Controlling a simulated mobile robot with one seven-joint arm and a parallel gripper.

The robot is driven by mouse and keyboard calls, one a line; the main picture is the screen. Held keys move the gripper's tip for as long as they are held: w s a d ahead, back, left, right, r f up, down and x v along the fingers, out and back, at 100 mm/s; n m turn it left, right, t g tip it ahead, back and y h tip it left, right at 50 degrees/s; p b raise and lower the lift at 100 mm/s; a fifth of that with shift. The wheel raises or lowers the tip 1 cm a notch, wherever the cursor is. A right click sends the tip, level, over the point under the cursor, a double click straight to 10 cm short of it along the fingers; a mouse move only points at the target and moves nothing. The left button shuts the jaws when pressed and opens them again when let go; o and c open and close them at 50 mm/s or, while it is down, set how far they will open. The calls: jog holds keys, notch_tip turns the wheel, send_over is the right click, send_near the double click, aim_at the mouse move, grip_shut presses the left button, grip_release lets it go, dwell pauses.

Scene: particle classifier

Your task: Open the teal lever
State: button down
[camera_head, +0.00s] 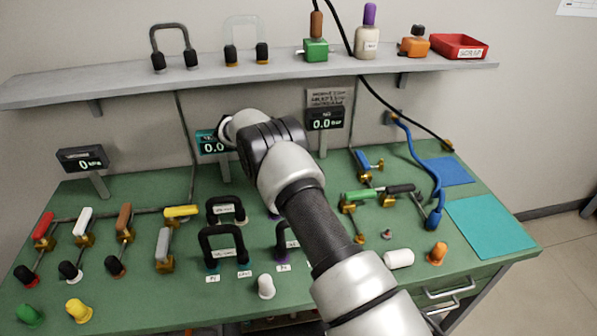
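No lever that is clearly teal shows in the head view; part of the bench is hidden behind my arm. A green-handled lever (360,195) on brass fittings lies right of my arm, with a dark-handled piece (400,189) beside it. A blue lever (363,161) stands behind them. At the left are levers with red (43,226), white (83,221), brown (124,217), yellow (181,213) and grey (163,243) handles. My arm reaches from the bottom up across the middle of the bench; my gripper is not visible.
Black loop handles (224,242) stand left of my arm. Small displays (325,119) stand along the back. A shelf (120,83) with bottles and a red tray (459,47) runs above. A white cylinder (398,258) and orange plug (437,253) lie right. The teal mat (490,227) is bare.

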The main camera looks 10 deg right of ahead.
jog(key=shift+d, duration=0.2)
jog(key=shift+s+d, duration=0.3)
jog(key=shift+d, duration=0.05)
jog(key=shift+a, duration=0.1)
